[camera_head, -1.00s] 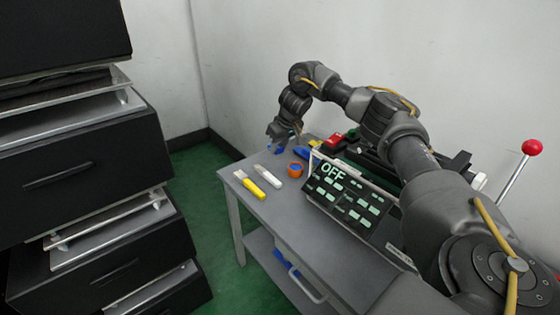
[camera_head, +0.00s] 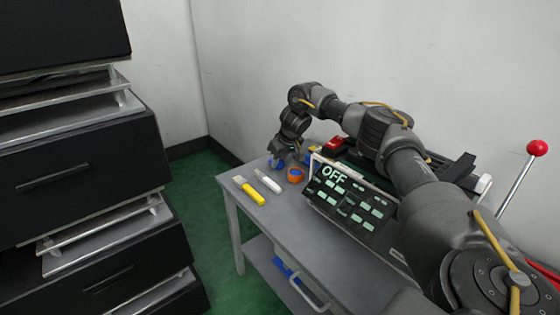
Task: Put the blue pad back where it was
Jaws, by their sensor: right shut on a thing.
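My right gripper (camera_head: 279,160) hangs down at the far end of the grey table, its arm coming in from the right. It is shut on the blue pad (camera_head: 277,164), a small blue piece showing at its fingertips at or just above the tabletop; contact with the table is hard to tell. The fingers hide part of the pad. It is just left of an orange-and-blue round roll (camera_head: 295,175) and behind the white-handled tool. My left gripper is not in view.
The grey table (camera_head: 290,222) holds a yellow-handled tool (camera_head: 250,191), a white-handled tool (camera_head: 268,181) and a black panel reading OFF (camera_head: 345,200). A red item (camera_head: 335,147) stands behind. A red-knobbed lever (camera_head: 537,148) is right; black drawers (camera_head: 85,170) stand left.

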